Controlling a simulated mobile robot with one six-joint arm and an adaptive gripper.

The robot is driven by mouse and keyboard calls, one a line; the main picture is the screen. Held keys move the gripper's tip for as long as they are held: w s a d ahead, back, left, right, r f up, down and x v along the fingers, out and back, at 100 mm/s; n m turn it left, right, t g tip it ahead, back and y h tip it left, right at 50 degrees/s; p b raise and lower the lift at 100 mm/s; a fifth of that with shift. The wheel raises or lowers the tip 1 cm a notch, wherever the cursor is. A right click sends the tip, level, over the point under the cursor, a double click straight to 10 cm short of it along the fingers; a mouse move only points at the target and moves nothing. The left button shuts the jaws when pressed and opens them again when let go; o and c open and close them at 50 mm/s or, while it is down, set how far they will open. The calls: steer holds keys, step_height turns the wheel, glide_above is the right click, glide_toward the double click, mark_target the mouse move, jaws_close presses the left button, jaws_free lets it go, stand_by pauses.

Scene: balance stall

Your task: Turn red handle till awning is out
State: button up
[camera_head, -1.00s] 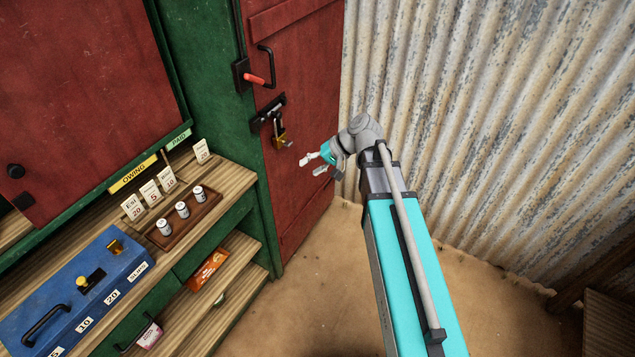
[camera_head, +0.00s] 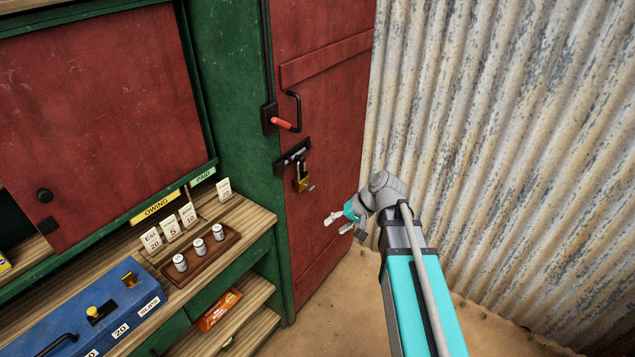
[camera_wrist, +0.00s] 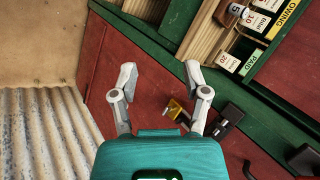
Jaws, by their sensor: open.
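A red handle (camera_head: 287,125) sticks out from a black plate beside a black pull on the red door, above the padlock. The awning is not identifiable in these views. My gripper (camera_head: 337,226) is open and empty in front of the lower part of the door, below and to the right of the padlock and well below the red handle. In the wrist view my gripper (camera_wrist: 157,78) has its fingers spread, with the red door behind. The red handle cannot be made out in the wrist view.
A brass padlock (camera_head: 303,182) hangs on a black hasp (camera_head: 293,156). A wooden shelf (camera_head: 245,217) holds cards, small weights in a tray (camera_head: 212,250) and a blue box (camera_head: 112,308). Corrugated metal (camera_head: 480,150) stands to the right. The sandy floor (camera_head: 350,310) is clear.

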steer(key=r+n, duration=0.1)
steer(key=n+t+y+p, duration=0.65)
steer(key=n+t, duration=0.25)
steer(key=n, duration=1)
glide_toward(284, 124)
step_height(284, 124, down, 2)
steer(key=s+d, duration=0.2)
steer(key=s, duration=0.1)
steer(key=shift+w+r+n+t+p, duration=0.45)
steer(key=shift+r+n+p, duration=0.2)
steer(key=shift+r+n, duration=0.1)
steer(key=shift+w+a, duration=0.1)
steer(key=x, duration=1.3)
steer(key=shift+w+a, duration=0.15)
steer(key=shift+a, duration=0.1)
jaws_close()
